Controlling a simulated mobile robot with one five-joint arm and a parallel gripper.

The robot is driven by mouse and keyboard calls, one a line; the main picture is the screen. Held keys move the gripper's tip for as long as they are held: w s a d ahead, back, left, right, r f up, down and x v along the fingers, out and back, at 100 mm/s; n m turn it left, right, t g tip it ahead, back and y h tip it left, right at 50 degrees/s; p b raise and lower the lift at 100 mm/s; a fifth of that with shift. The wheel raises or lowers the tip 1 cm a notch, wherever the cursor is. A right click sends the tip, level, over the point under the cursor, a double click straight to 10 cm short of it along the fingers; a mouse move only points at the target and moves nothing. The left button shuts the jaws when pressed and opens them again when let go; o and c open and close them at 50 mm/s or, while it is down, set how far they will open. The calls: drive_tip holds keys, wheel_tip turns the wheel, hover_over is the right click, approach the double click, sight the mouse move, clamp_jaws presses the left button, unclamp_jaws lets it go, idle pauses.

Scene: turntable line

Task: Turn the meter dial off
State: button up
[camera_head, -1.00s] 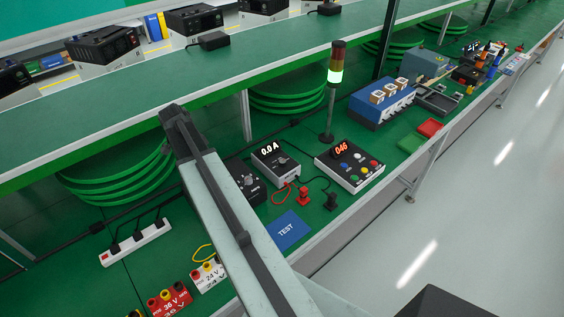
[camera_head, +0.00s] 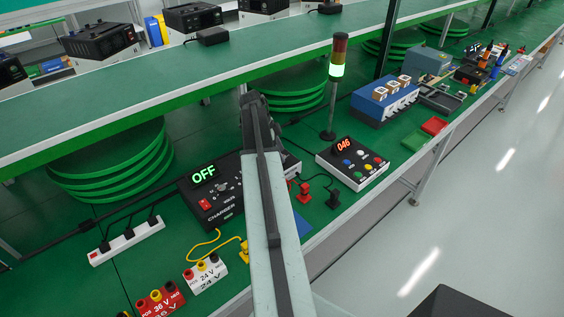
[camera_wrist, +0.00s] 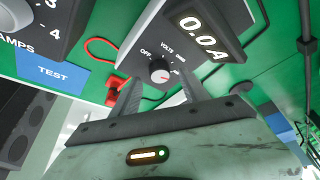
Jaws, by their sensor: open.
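The meter (camera_wrist: 150,42) is a grey box in the wrist view, with a black display reading 0.0A. Its dial (camera_wrist: 159,70) is a round grey knob with a red mark at its lower right, away from the OFF label (camera_wrist: 146,53). My gripper (camera_wrist: 158,92) is open, with one finger on each side below the dial. The dial shows between and just beyond the fingertips, and I cannot tell whether they touch it. In the head view my arm hides most of the meter (camera_head: 293,165) and the gripper.
A black charger (camera_head: 213,192) reading OFF stands left of the meter. A red plug (camera_wrist: 115,88) and a blue TEST plate (camera_wrist: 53,72) lie near the gripper.

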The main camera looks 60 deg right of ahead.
drive_tip(key=shift+b+x, duration=0.4)
drive_tip(key=shift+x, duration=0.65)
drive_tip(key=shift+a, duration=0.1)
